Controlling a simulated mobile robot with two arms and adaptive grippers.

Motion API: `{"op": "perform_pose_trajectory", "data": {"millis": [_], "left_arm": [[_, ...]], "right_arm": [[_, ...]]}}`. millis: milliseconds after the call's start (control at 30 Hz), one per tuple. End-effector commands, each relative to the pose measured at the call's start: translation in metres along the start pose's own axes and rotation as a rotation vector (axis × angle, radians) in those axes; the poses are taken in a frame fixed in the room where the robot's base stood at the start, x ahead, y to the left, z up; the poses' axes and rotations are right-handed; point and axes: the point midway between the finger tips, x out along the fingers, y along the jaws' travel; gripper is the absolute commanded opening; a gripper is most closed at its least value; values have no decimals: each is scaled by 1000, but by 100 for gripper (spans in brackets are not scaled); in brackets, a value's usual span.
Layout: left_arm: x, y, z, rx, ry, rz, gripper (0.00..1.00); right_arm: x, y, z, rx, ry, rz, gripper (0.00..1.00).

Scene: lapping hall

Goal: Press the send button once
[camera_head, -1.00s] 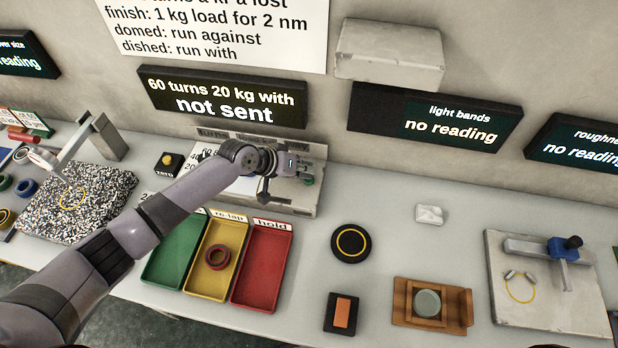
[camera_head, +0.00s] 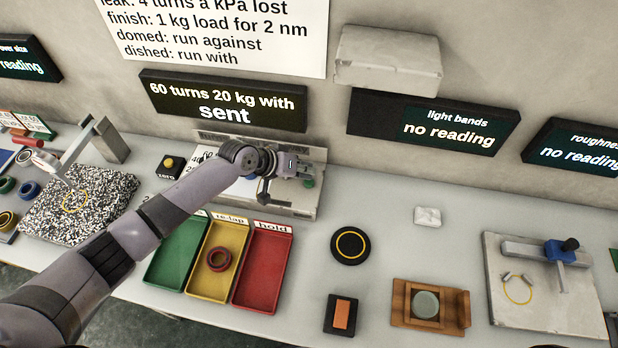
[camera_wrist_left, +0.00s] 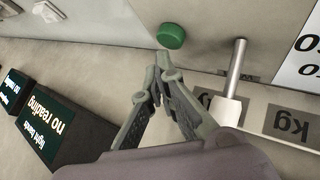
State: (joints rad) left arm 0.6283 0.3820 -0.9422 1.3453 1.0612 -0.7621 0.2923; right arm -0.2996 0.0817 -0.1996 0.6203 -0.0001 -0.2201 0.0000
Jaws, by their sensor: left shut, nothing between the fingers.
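The green send button (camera_head: 308,182) is on the right part of the pale control panel (camera_head: 300,209) at the back of the bench. It also shows in the left wrist view (camera_wrist_left: 171,36), round and domed, just beyond the fingertips. My left gripper (camera_head: 296,170) is over the panel beside the button. In the left wrist view my left gripper (camera_wrist_left: 160,62) is shut and empty, with its tips close below the button and a small gap seeming to show. The display above the panel (camera_head: 223,101) reads "60 turns 20 kg with" and "sent". My right gripper is not in view.
Green, yellow and red trays (camera_head: 262,268) stand in front of the panel; a dark red ring (camera_head: 219,258) lies in the yellow one. A black yellow-ringed disc (camera_head: 350,246) and a wooden fixture (camera_head: 400,302) are to the right. A lever (camera_wrist_left: 236,66) stands beside the button.

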Motion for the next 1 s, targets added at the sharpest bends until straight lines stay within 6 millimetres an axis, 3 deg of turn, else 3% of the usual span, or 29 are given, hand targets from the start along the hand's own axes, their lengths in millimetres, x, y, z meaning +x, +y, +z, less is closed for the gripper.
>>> {"op": "perform_pose_trajectory", "data": {"millis": [433,833,1000], "left_arm": [[-4,4,-4,1,1,1,0],[-32,24,-24,0,0,0,0],[-38,28,-27,0,0,0,0]], "right_arm": [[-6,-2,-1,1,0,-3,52],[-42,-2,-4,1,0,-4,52],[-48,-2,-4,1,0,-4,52]]}}
